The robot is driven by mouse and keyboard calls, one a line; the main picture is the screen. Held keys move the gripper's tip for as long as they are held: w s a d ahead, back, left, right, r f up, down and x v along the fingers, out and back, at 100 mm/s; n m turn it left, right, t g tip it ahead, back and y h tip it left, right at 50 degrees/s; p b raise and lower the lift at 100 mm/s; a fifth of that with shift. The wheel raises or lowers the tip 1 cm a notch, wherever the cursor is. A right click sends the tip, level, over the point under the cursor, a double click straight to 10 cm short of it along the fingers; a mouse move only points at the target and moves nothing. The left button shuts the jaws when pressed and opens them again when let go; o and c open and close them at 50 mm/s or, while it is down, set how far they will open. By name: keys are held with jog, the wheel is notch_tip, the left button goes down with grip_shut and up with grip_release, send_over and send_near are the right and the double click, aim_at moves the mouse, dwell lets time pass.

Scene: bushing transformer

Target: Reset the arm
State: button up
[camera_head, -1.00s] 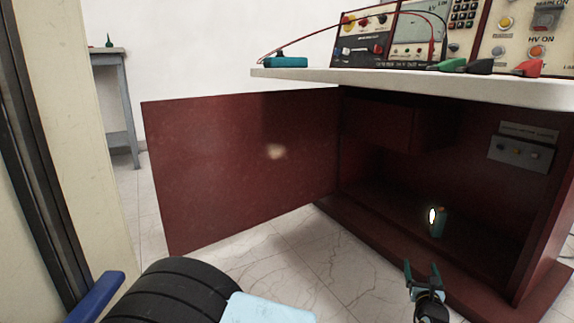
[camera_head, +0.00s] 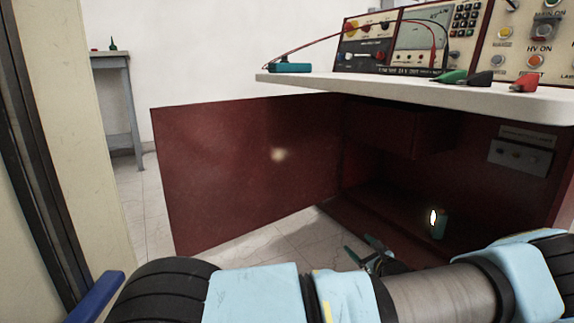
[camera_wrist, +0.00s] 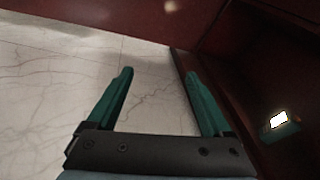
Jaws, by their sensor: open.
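My gripper (camera_head: 366,251) is low in front of the open dark red cabinet in the head view, partly hidden behind my light blue arm links. In the wrist view my gripper (camera_wrist: 158,80) shows two green fingers spread wide apart with nothing between them. Marble-like floor lies beyond the fingers, and the cabinet's base edge runs close by the right finger. A small green device (camera_head: 439,224) with a bright lit face stands upright on the cabinet floor. It also shows at the right of the wrist view (camera_wrist: 279,125), apart from the fingers.
The cabinet door (camera_head: 235,170) stands open to the left. A white worktop (camera_head: 420,92) overhangs the cabinet and carries a control panel (camera_head: 405,42), clips and a teal device (camera_head: 291,67). A grey table (camera_head: 118,100) stands far left. Bare floor lies below the door.

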jog(key=a+r+n+g+y+p, duration=0.1)
jog(key=a+r+n+g+y, duration=0.15)
jog(key=a, duration=0.35)
jog(key=a+r+n+g+y+p, duration=0.1)
jog(key=a+r+n+g, duration=0.1)
jog(key=a+n, duration=0.25)
jog(key=s+a+r+n+g+h+p, duration=0.1)
jog(key=s+a+r+n+g+p, duration=0.1)
jog(key=s+a+r+n+g, duration=0.5)
jog(key=s+a+r+n+g+h+p, duration=0.1)
jog(key=s+a+r+n+g+p, duration=0.25)
jog(key=a, duration=0.55)
jog(key=s+a+r+n+t+h+p, duration=0.1)
jog(key=s+a+r+n+h+p, duration=0.15)
jog(key=s+r+n, duration=0.45)
jog(key=s+a+r+n+h+p, duration=0.1)
jog(key=s+r+n+h, duration=0.3)
jog(key=r, duration=0.5)
notch_tip(320, 180, up, 38)
jog(key=p, duration=3.7)
jog(key=shift+s+d+r+p, duration=0.2)
jog(key=shift+s+p, duration=0.15)
jog(key=shift+s, duration=0.1)
jog(key=shift+o, duration=0.3)
jog(key=shift+r+m, duration=0.15)
jog(key=shift+m, duration=0.1)
jog(key=shift+o, duration=0.7)
